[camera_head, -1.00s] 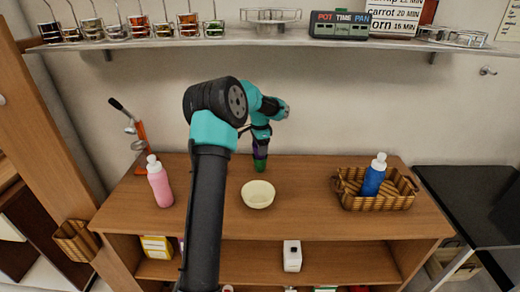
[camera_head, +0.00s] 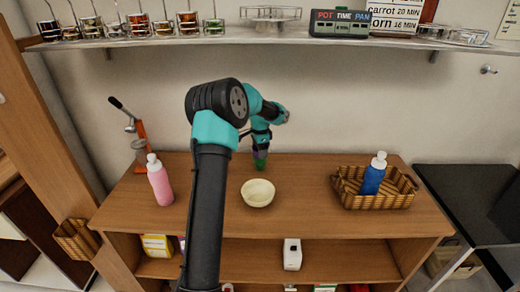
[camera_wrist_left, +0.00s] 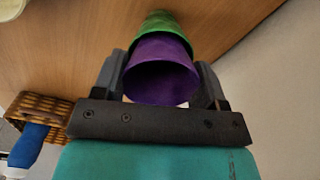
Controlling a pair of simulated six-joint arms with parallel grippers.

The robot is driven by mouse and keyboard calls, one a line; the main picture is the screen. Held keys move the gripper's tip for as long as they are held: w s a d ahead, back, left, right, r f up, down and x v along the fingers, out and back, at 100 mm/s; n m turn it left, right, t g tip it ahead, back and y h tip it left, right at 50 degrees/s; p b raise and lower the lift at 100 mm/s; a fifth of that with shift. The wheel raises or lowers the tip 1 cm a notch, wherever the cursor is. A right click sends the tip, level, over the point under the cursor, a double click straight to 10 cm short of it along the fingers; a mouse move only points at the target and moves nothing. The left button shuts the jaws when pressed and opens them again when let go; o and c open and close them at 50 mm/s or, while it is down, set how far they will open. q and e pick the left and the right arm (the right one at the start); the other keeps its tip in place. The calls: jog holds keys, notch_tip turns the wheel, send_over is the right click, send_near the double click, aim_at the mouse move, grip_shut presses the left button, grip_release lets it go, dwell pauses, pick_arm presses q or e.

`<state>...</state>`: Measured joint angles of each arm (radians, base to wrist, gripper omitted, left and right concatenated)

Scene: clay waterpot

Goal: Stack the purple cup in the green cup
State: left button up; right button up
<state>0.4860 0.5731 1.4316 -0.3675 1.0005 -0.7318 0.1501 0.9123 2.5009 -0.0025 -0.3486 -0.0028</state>
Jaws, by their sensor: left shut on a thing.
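The green cup (camera_head: 260,164) stands on the wooden counter near the back wall, below my left gripper (camera_head: 261,150). In the left wrist view the purple cup (camera_wrist_left: 162,80) is between the two fingers of my left gripper (camera_wrist_left: 160,72), its open rim toward the camera. The green cup (camera_wrist_left: 157,22) shows just beyond it, and the purple cup's far end appears to sit inside the green rim. How deep it sits is hidden. In the head view the gripper mostly covers the purple cup. My right gripper is not in view.
A cream bowl (camera_head: 257,193) stands in front of the cups. A pink bottle (camera_head: 160,182) is at the left. A wicker basket (camera_head: 399,200) with a blue bottle (camera_head: 373,176) is at the right. A wall shelf (camera_head: 255,38) hangs above. The counter between bowl and basket is clear.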

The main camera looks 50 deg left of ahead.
pick_arm(q)
jog(key=o, duration=0.9)
jog(key=shift+r, duration=0.1)
notch_tip(320, 180, up, 13)
dwell(0.7)
